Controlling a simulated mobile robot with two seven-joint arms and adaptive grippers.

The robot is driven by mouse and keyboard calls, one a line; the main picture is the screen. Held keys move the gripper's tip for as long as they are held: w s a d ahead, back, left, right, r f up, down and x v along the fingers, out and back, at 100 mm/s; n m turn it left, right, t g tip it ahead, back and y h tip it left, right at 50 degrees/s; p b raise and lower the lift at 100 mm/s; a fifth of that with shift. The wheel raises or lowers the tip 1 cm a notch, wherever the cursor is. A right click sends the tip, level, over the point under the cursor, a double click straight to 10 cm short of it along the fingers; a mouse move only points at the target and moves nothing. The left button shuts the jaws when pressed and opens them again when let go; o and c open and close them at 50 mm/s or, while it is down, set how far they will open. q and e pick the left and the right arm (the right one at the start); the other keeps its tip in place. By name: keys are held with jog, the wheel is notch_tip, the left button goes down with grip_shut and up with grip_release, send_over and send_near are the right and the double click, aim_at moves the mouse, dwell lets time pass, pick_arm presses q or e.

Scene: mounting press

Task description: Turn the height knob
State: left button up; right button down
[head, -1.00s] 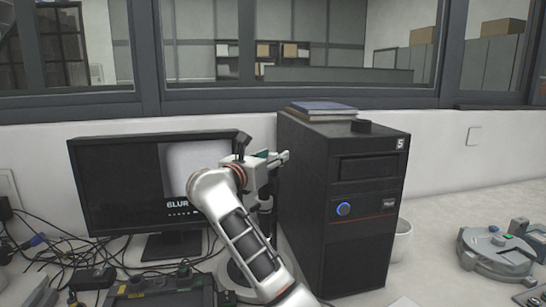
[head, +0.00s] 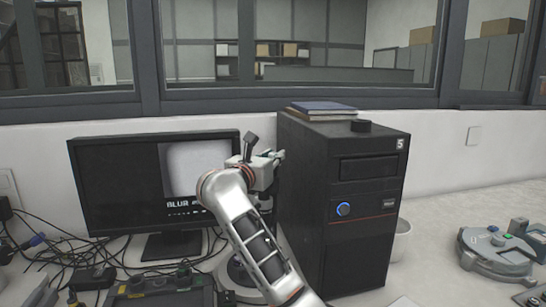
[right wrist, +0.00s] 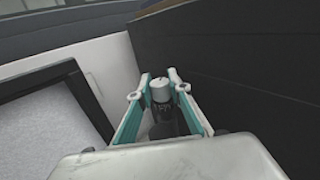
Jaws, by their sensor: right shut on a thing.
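A dark stand with an upright post (head: 266,203) stands between the monitor and the black computer tower, mostly hidden behind my right arm. My right gripper (head: 276,157) is at the top of this stand, close to the tower's left side. In the right wrist view, its two fingers (right wrist: 160,80) are on either side of a small upright cylinder with a pale top and dark body, which I take to be the height knob (right wrist: 160,90). The gripper is shut on it. In the head view the knob is hidden. My left gripper is not in view.
The monitor (head: 105,190) shows a grey picture and the word BLUR. The black tower (head: 350,255) stands close on the right, with books (head: 322,107) on top. Cables (head: 45,262) and a control box (head: 155,287) lie at the left front. A round grey device (head: 495,252) is far right.

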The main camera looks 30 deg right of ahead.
aim_at(274, 153)
jog(key=n+t+y+p, duration=0.1)
jog(key=n+t+y, duration=0.3)
jog(key=y, duration=0.1)
jog(key=shift+s+d+r, duration=0.1)
jog(key=shift+n+t+y, duration=0.8)
jog(key=shift+n+y, duration=0.4)
jog(key=shift+y, duration=0.4)
jog(key=c, duration=1.8)
grip_release()
jog(key=shift+c, duration=0.2)
notch_tip(274, 153, up, 10)
jog(key=shift+f, duration=0.1)
